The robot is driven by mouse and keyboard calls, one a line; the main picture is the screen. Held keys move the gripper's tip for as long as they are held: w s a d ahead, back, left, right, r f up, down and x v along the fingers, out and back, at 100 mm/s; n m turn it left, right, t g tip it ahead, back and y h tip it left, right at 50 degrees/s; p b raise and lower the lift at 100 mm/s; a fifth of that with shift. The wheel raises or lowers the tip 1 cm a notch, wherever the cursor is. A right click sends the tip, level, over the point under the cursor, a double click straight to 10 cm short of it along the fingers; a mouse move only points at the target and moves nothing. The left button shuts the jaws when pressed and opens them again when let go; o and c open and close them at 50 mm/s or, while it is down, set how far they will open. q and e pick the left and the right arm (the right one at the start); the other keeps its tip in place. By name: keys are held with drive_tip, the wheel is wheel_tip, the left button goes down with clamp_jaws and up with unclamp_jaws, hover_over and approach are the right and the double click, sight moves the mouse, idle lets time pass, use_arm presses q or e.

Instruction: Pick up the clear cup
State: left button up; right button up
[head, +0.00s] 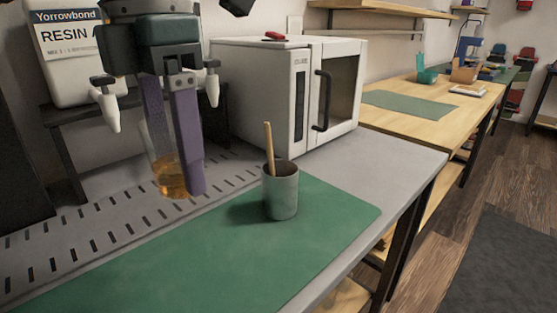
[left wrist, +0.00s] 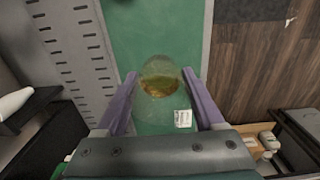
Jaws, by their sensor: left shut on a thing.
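The clear cup (head: 158,150) holds amber liquid in its lower part and is see-through. My left gripper (head: 180,174) is shut on it, with one purple finger on each side. In the left wrist view the clear cup (left wrist: 160,92) sits between the two finger pads of the gripper (left wrist: 160,75), with the green mat behind it and a small white label close by. I cannot tell for sure whether its base is clear of the surface. My right gripper is not in view.
A grey cup (head: 281,192) with a wooden stick stands on the green mat (head: 215,255), right of the clear cup. A white oven-like box (head: 265,85) and a resin jug (head: 65,60) stand behind. The mat's front is clear.

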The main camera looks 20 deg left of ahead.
use_arm(q)
drive_tip(key=shift+r+p, duration=0.55)
drive_tip(key=shift+r, duration=2.25)
drive_tip(key=s+d+r+m+p, duration=0.1)
drive_tip(key=r+m+p, duration=0.9)
drive_tip(key=r+p, duration=1)
drive_tip(key=s+d+r+m+p, duration=0.2)
drive_tip(key=s+r+m+p, duration=0.2)
drive_tip(key=r+m+p, duration=0.7)
drive_tip(key=s+d+r+m+p, duration=0.1)
drive_tip(key=r+m+p, duration=0.9)
drive_tip(key=r+p, duration=2.1)
drive_tip(key=shift+s+d, duration=0.25)
drive_tip(key=shift+s, duration=0.6)
drive_tip(key=shift+f, duration=0.1)
